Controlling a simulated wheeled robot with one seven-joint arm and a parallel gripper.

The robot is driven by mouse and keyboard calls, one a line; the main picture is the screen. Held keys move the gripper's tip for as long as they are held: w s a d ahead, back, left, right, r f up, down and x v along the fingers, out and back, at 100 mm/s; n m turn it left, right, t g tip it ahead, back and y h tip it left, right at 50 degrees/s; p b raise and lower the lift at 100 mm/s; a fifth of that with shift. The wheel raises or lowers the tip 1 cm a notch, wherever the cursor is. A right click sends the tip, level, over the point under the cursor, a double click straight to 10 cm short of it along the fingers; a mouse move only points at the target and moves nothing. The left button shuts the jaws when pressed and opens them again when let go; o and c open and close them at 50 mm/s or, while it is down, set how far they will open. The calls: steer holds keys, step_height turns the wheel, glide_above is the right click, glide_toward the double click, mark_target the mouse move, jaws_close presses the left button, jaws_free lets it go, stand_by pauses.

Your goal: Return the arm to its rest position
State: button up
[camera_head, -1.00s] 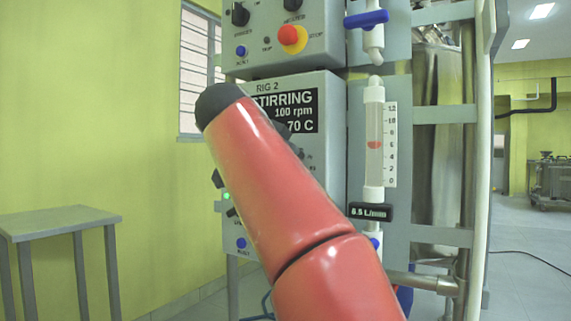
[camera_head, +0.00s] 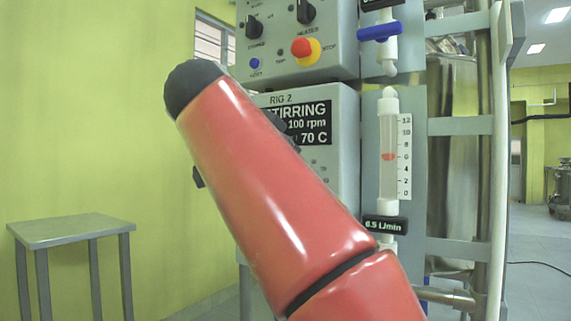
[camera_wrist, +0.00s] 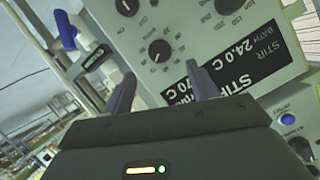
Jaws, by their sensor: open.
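My gripper (camera_wrist: 160,90) shows in the wrist view with its two dark fingers apart and nothing between them. Beyond the fingers is the rig's grey control panel (camera_wrist: 215,25), seen tilted, with knobs and a black STIR display (camera_wrist: 232,75). I cannot tell the exact gap between fingertips and panel. In the head view my red arm rises from the bottom and leans up to the left, across the lower control box of RIG 2 (camera_head: 345,120). The display (camera_head: 315,128) reads STIRRING, 100 rpm and 70 C.
A red stop button (camera_head: 301,47) and knobs sit on the upper box. To the right are a blue-handled valve (camera_head: 379,31), a flow meter tube (camera_head: 388,175) and a metal frame (camera_head: 455,125). A grey table (camera_head: 72,229) stands at left; the floor beyond the frame looks open.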

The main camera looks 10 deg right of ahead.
steer(key=shift+d, duration=0.1)
steer(key=s+d+f+n+g+y+p, duration=0.1)
steer(key=s+f+n+y+p, duration=0.1)
steer(key=s+f+n, duration=0.2)
steer(key=s+d+f+n+g+y+p, duration=0.2)
steer(key=s+f, duration=0.8)
steer(key=f, duration=1)
steer(key=s+d+f+n+g+y+p, duration=0.2)
steer(key=s+f+n, duration=0.4)
steer(key=f, duration=0.7)
steer(key=shift+s+n+y+p, duration=0.3)
steer(key=shift+s+y+p, duration=0.55)
steer(key=shift+y, duration=0.35)
steer(key=shift+d+r, duration=0.1)
